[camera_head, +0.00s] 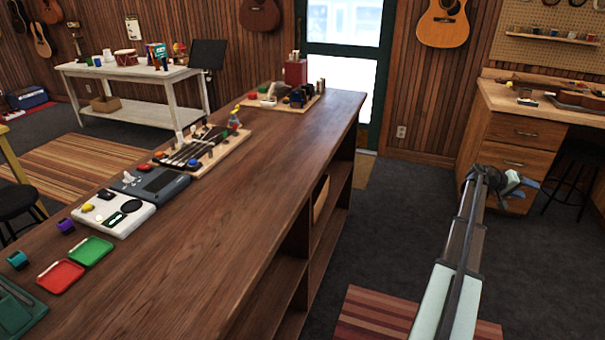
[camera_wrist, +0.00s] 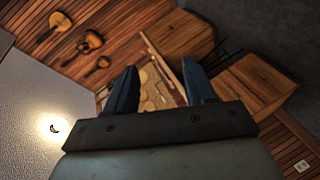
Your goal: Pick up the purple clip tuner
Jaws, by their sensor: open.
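The purple clip tuner (camera_head: 66,225) is a small object on the dark wooden counter (camera_head: 215,225), at the left in the head view. It lies between a teal clip (camera_head: 17,259) and a white device (camera_head: 114,212). My gripper (camera_head: 524,182) is far to the right of it, held out over the floor beyond the counter's right edge. In the wrist view my gripper (camera_wrist: 165,90) shows two dark fingers spread apart with nothing between them. The tuner is not in the wrist view.
A green tray (camera_head: 91,251) and a red tray (camera_head: 61,276) lie close to the tuner. A dark grey device (camera_head: 150,184) and a board with strings (camera_head: 200,150) stand farther along. The counter's right side is bare. A wooden drawer cabinet (camera_head: 516,145) stands behind my gripper.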

